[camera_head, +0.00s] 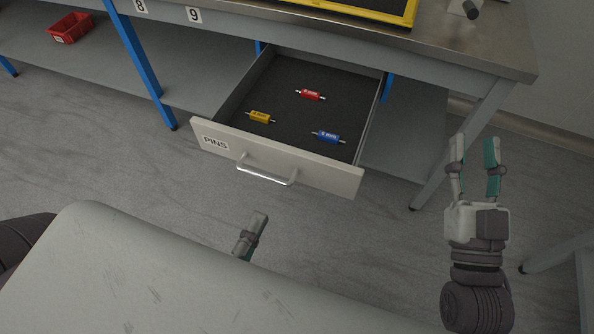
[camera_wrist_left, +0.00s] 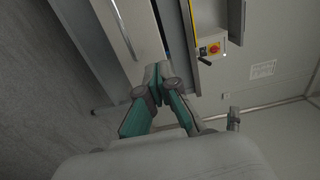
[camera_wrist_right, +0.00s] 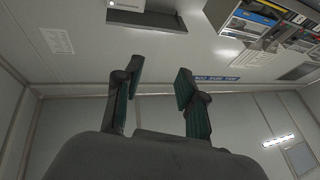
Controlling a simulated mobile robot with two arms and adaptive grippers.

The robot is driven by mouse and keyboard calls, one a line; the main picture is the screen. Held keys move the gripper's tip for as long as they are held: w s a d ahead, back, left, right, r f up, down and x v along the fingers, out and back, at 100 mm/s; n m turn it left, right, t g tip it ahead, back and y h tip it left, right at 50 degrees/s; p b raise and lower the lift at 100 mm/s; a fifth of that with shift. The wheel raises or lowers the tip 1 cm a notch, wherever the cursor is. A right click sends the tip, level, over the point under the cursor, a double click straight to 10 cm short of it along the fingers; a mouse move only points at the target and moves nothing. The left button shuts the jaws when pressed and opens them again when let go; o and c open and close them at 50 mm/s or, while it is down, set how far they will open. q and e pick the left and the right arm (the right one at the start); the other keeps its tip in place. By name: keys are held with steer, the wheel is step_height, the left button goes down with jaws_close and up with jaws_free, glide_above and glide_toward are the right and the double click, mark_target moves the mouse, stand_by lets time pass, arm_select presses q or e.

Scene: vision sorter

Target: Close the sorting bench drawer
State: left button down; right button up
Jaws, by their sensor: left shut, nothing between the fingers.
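The sorting bench drawer (camera_head: 275,160) is pulled out from under the bench, with a "PINS" label and a metal bar handle (camera_head: 266,173) on its front. Inside lie a red (camera_head: 310,95), a yellow (camera_head: 261,117) and a blue (camera_head: 327,137) cylindrical part. My left gripper (camera_head: 258,222) is below and in front of the handle, apart from it in the head view, and mostly hidden by my own body. Its fingertips are together and empty in the left wrist view (camera_wrist_left: 157,72). My right gripper (camera_head: 474,145) is raised to the right of the drawer, open and empty; the right wrist view (camera_wrist_right: 157,75) shows its fingers apart.
The steel bench top (camera_head: 470,50) extends above the drawer, with a yellow-edged tray (camera_head: 400,14) on it. A red bin (camera_head: 70,28) sits on the lower shelf at far left. Floor before the drawer is clear.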

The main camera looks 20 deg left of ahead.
arm_select(q)
steer(key=p, duration=0.1)
glide_toward(291, 154)
steer(key=w+p, duration=0.2)
steer(key=w, duration=0.4)
steer(key=shift+w+r, duration=0.1)
steer(key=shift+w, duration=0.6)
arm_select(e)
step_height(291, 154, down, 12)
steer(key=d+g+h, duration=0.1)
steer(key=g+h, duration=0.1)
steer(key=g, duration=0.5)
steer(key=shift+d+r+g+h, duration=0.25)
steer(key=shift+d+g+h, duration=0.05)
steer(key=shift+d+h, duration=0.1)
steer(key=shift+s, duration=0.1)
